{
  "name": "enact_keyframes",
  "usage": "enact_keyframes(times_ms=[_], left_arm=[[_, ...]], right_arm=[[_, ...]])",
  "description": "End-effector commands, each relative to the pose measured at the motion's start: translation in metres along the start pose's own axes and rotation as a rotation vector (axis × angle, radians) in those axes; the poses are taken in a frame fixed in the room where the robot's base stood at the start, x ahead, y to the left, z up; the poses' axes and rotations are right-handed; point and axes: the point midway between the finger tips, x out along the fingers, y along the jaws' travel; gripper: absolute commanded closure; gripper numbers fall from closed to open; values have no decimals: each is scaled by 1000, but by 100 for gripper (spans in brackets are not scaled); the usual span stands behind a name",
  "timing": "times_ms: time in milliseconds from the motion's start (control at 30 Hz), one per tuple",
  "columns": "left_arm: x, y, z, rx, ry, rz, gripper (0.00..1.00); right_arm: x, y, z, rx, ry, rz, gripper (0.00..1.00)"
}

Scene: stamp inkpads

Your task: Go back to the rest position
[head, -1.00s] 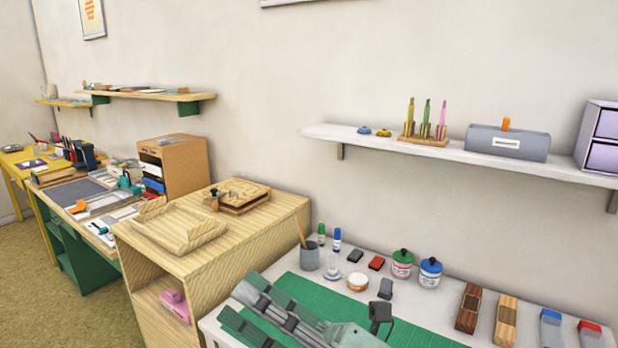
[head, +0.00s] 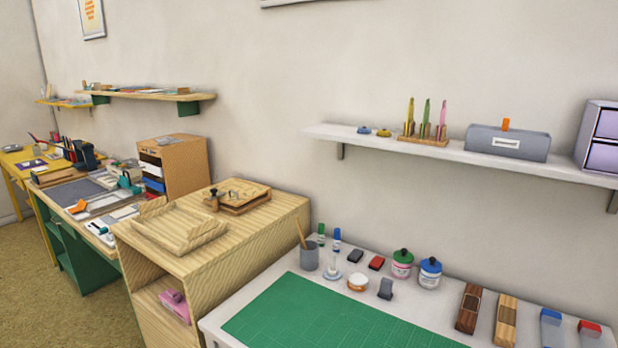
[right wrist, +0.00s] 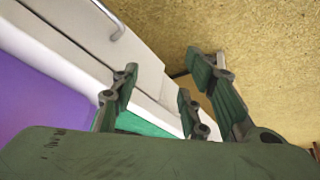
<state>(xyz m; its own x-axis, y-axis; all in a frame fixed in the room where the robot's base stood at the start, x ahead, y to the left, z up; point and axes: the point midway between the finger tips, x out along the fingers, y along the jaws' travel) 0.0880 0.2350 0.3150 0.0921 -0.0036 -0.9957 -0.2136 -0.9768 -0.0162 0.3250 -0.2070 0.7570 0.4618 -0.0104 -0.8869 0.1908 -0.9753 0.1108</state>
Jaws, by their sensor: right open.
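My right gripper (right wrist: 168,92) shows only in the right wrist view. Its dark green fingers are spread apart with nothing between them. Beyond the fingers are a white drawer front (right wrist: 85,35) with a metal handle and the tan carpet (right wrist: 270,60). My left gripper is in neither current view. In the head view the green cutting mat (head: 330,318) lies on the white table, with no arm over it.
Behind the mat stand a grey cup (head: 309,258), a green-lidded jar (head: 402,266), a blue-lidded jar (head: 430,274) and several small inkpads and blocks. A white shelf (head: 470,163) hangs above. A wooden cabinet (head: 250,245) adjoins the table's left. The mat is clear.

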Motion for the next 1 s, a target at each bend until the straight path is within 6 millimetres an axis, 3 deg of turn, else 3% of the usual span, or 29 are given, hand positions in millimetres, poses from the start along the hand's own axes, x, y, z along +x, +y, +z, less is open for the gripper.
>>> enact_keyframes(times_ms=[33,133,367,567,800,1000], left_arm=[[0,0,0,0,0,0,55],[0,0,0,0,0,0,55],[-1,0,0,-1,0,0,55],[-2,0,0,-1,0,0,55],[-3,0,0,-1,0,0,55],[-4,0,0,-1,-1,0,55]], right_arm=[[-3,-5,22,24,-67,-26,59],[-6,-15,57,63,-182,-70,59],[62,-21,72,53,-198,-69,59],[129,-31,106,46,-228,-75,59],[210,-45,176,36,-272,-83,59],[256,-55,250,26,-309,-89,59]])
